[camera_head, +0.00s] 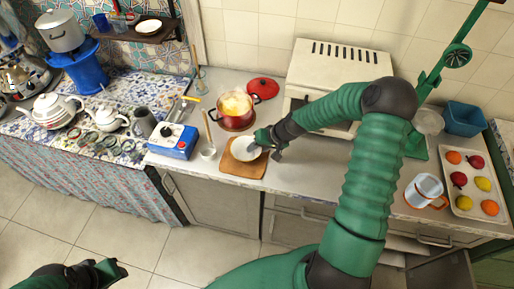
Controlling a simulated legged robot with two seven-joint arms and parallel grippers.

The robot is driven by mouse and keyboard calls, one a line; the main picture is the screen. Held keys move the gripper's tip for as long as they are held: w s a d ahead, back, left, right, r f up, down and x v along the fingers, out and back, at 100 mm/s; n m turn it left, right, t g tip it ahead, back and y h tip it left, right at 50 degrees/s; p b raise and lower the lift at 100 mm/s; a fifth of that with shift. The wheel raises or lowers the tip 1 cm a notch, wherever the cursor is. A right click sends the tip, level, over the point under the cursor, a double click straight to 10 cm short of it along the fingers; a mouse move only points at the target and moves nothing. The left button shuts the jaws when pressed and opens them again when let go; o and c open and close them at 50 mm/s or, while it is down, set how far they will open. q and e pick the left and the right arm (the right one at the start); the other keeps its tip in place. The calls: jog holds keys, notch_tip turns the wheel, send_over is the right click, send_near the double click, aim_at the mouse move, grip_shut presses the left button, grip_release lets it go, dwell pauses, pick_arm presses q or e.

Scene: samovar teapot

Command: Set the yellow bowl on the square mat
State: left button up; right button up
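A pale cream bowl (243,150), the only bowl at the mat and likely the yellow one, shows over the brown square mat (240,170) on the counter. I cannot tell whether it rests on the mat or is held just above it. My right gripper (268,143) is at the bowl's right rim, reaching in from the right. Its fingertips are small and partly hidden, so I cannot tell whether they grip the rim. My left gripper (115,270) is low at the bottom left, in front of the counter and far from the bowl.
A red pot (234,122) stands just behind the mat, with a red lid (263,88) beyond it. A small white cup (208,153) and a blue burner (173,141) are to the left. A white oven (335,65) is behind my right arm. A fruit tray (457,204) lies at the right.

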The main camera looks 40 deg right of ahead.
jog(key=d+r, duration=0.1)
jog(key=s+r, duration=0.1)
jog(key=s+d+r, duration=0.1)
jog(key=r, duration=0.1)
jog(key=shift+s+d, duration=0.25)
jog(key=shift+d, duration=0.1)
jog(key=s+r, duration=0.3)
jog(key=r, duration=0.3)
jog(key=s+a+n+g+h, duration=0.1)
jog(key=s+a+n, duration=0.2)
jog(key=s+a, duration=0.2)
jog(key=s+a+n+g+h, duration=0.2)
jog(key=s+a, duration=0.4)
jog(key=a, duration=0.6)
jog(key=shift+a+n, duration=0.25)
jog(key=shift+n, duration=0.35)
